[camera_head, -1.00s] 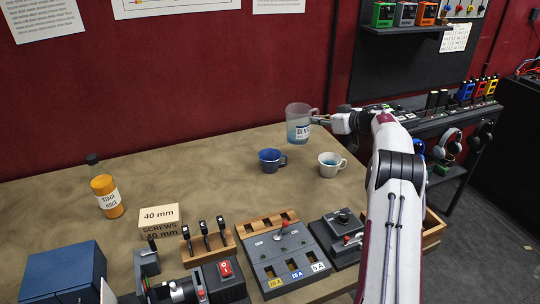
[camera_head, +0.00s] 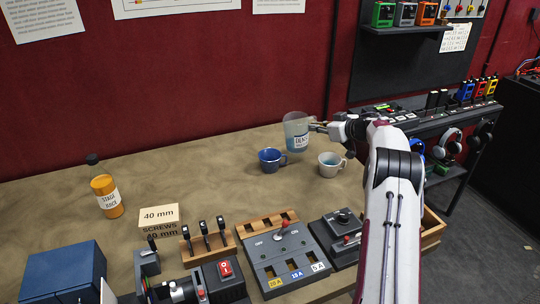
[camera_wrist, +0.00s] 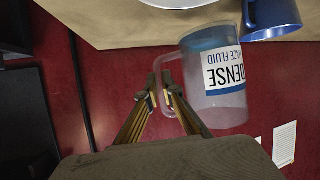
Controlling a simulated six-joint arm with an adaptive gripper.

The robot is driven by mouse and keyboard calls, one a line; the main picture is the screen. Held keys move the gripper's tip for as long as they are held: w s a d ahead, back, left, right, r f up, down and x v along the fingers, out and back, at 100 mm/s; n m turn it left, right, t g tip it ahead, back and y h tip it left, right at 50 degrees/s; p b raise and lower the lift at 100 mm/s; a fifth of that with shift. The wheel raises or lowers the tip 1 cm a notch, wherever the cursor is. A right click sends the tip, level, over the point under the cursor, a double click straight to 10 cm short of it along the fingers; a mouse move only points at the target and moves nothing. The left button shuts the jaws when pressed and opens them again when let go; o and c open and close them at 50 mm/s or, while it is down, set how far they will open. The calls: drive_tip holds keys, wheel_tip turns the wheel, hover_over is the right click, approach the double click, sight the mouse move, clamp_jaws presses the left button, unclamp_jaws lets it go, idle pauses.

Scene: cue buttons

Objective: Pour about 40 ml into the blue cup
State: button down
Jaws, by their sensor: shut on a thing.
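The blue cup (camera_head: 270,160) stands upright on the table, and part of it shows in the wrist view (camera_wrist: 272,22). My gripper (camera_head: 322,127) is shut on the handle of a clear jug (camera_head: 297,133) with a white label and blue liquid. In the wrist view the jug (camera_wrist: 222,100) hangs from my gripper (camera_wrist: 160,92), its label reading "DENSE HAZE FLUID". The jug is held above the table, behind and right of the blue cup, slightly tilted. The inside of the blue cup is not clear.
A bottle of orange juice (camera_head: 106,192) stands at the left, near a "40 mm" screw box (camera_head: 159,216). Switch panels (camera_head: 285,255) and a dark blue box (camera_head: 62,272) line the front. The table between bottle and blue cup is clear.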

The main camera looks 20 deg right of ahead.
sight(299, 117)
drive_tip(key=shift+a+r+n+h, duration=0.25)
drive_tip(key=shift+n+h, duration=0.05)
drive_tip(key=shift+s+a+r+n+h, duration=0.1)
drive_tip(key=shift+a+r+n+h, duration=0.4)
drive_tip(key=shift+a+r+n, duration=0.25)
drive_tip(key=shift+a+r+n+h, duration=0.4)
drive_tip(key=shift+a+r+n, duration=0.05)
drive_tip(key=shift+a+r, duration=0.25)
drive_tip(key=shift+s+a+r+n+h, duration=0.1)
drive_tip(key=shift+a+r+n+h, duration=0.1)
drive_tip(key=shift+a+r, duration=0.25)
drive_tip(key=shift+a+r+n+h, duration=0.2)
drive_tip(key=shift+r, duration=0.3)
drive_tip(key=shift+a+r, duration=0.2)
drive_tip(key=shift+a, duration=0.05)
drive_tip(key=shift+a+f+n+h, duration=0.35)
drive_tip(key=shift+f+n+h, duration=0.05)
drive_tip(key=shift+n, duration=0.2)
drive_tip(key=shift+s+a, duration=0.1)
drive_tip(key=shift+a+r+n+h, duration=0.4)
drive_tip(key=shift+n+h, duration=0.1)
drive_tip(key=shift+n, duration=0.1)
drive_tip(key=shift+s+a+r+n+t+h, duration=0.1)
drive_tip(key=shift+a+r+n+t+h, duration=0.1)
drive_tip(key=shift+a+n+t+h, duration=0.3)
drive_tip(key=shift+a+r+n+h, duration=0.3)
drive_tip(key=shift+a+r+n, duration=0.2)
drive_tip(key=shift+r+n, duration=0.1)
drive_tip(key=shift+a+r, duration=0.2)
